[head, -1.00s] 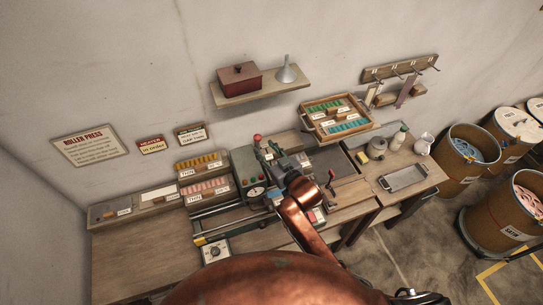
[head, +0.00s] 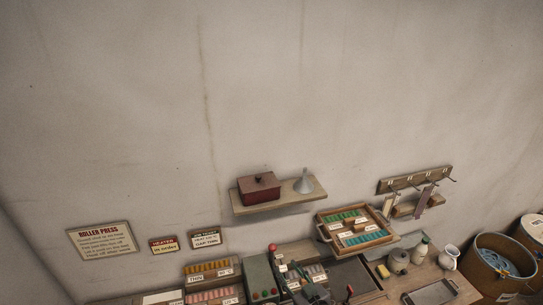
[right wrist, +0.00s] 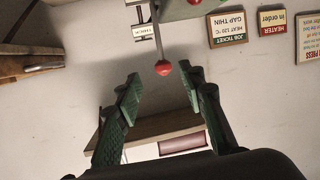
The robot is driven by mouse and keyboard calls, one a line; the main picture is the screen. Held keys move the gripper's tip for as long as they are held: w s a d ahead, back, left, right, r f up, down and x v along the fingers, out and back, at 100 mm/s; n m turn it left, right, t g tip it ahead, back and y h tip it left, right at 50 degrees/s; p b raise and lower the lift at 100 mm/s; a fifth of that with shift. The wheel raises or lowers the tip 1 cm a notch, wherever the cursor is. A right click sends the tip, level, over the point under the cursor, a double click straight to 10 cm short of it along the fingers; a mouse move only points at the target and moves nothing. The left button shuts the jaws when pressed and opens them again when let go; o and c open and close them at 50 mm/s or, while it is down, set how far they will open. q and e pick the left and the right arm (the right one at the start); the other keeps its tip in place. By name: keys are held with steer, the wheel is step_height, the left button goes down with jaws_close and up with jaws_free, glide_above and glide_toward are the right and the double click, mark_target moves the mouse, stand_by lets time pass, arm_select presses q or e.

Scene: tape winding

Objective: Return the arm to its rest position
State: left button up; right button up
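My right gripper (right wrist: 160,88) has green fingers, which stand wide apart with nothing between them in the right wrist view. A red lever knob (right wrist: 163,68) on a thin rod shows just beyond the fingertips, apart from them as far as I can tell. In the head view, the green roller press (head: 262,280) with its red knob (head: 272,247) is at the bottom edge. The dark end of my right arm is beside the press, mostly cut off by the frame. My left gripper is in neither view.
A wall shelf (head: 245,209) holds a dark red box (head: 259,189) and a funnel (head: 303,183). A wooden sample tray (head: 325,238), a bottle (head: 420,252) and a white jug (head: 449,258) stand on the bench at right. A barrel (head: 484,272) is farther right. The upper wall is clear.

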steer(key=s+d+f+m+g+h, duration=0.4)
steer(key=s+d+f+g+h, duration=0.25)
steer(key=s+d+f, duration=1.35)
steer(key=s+d+f+m+g, duration=0.1)
steer(key=s+d+g, duration=0.1)
steer(key=s+d, duration=0.35)
steer(key=s+d+f+g, duration=0.2)
steer(key=s, duration=0.6)
step_height(320, 180, down, 37)
steer(key=s+a+g+b, duration=0.1)
steer(key=b, duration=0.8)
steer(key=s+f+b, duration=0.3)
steer(key=s+f, duration=0.7)
steer(key=f, duration=0.2)
steer(key=s+f+n+g+b, duration=0.1)
steer(key=s+f+b, duration=0.3)
steer(key=s+f, duration=0.5)
step_height(320, 180, down, 4)
steer(key=shift+s+a+f, duration=0.15)
steer(key=shift+s+a, duration=0.1)
steer(key=shift+s, duration=0.15)
